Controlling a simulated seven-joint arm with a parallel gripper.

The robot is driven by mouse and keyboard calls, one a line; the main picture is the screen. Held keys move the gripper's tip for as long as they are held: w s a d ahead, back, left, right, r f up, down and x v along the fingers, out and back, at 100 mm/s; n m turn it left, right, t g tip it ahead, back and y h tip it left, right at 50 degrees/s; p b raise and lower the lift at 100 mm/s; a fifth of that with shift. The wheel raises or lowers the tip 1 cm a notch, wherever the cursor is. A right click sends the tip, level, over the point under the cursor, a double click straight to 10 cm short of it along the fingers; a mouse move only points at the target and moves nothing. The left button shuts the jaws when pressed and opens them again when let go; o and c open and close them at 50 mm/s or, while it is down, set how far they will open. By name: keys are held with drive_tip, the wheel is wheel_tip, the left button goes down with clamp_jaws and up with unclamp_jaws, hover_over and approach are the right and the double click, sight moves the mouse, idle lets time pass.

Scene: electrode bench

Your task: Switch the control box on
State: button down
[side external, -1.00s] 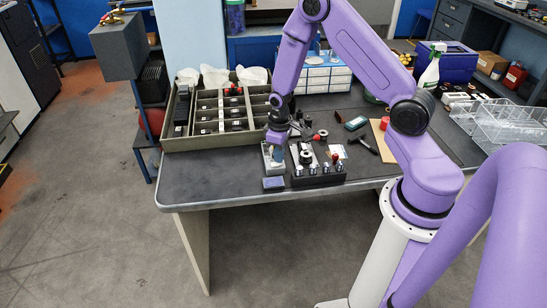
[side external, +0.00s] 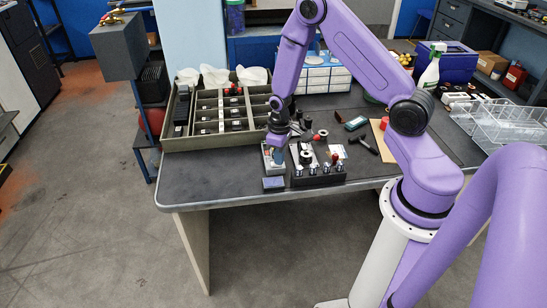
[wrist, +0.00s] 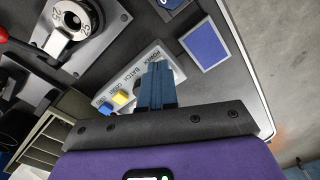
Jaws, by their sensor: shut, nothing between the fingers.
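The control box (side external: 267,158) is a small light-grey box on the bench, left of a dark fixture with several knobs. In the wrist view the control box (wrist: 125,88) has printed labels, one reading POWER, and a yellow button (wrist: 120,97) and a blue button (wrist: 104,108). My gripper (side external: 278,157) is shut and empty, pointing down at the box. In the wrist view my gripper's blue fingers (wrist: 157,72) lie over the POWER end and hide the control there. I cannot tell whether they touch it or whether the box is on.
A blue pad (wrist: 206,46) lies near the bench's front edge, beside the box. The dark fixture (side external: 325,179) stands close on the right. A compartmented tray (side external: 173,143) is behind to the left. The bench's front left is clear.

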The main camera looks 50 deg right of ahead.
wheel_tip(320, 180, up, 7)
idle(0.8)
drive_tip(key=shift+f, duration=0.1)
drive_tip(key=s+a+r+n, duration=0.4)
drive_tip(key=s+a+r, duration=0.55)
drive_tip(key=a, duration=0.25)
drive_tip(key=s+a+r+n, duration=0.1)
drive_tip(key=s+r, duration=0.3)
drive_tip(key=s, duration=0.4)
drive_tip(key=s+a+r+n, duration=0.1)
drive_tip(key=s+r+n, duration=0.2)
drive_tip(key=s, duration=0.5)
drive_tip(key=shift+a+r+n, duration=0.2)
drive_tip(key=shift+r+n, duration=0.2)
drive_tip(key=shift+n, duration=0.4)
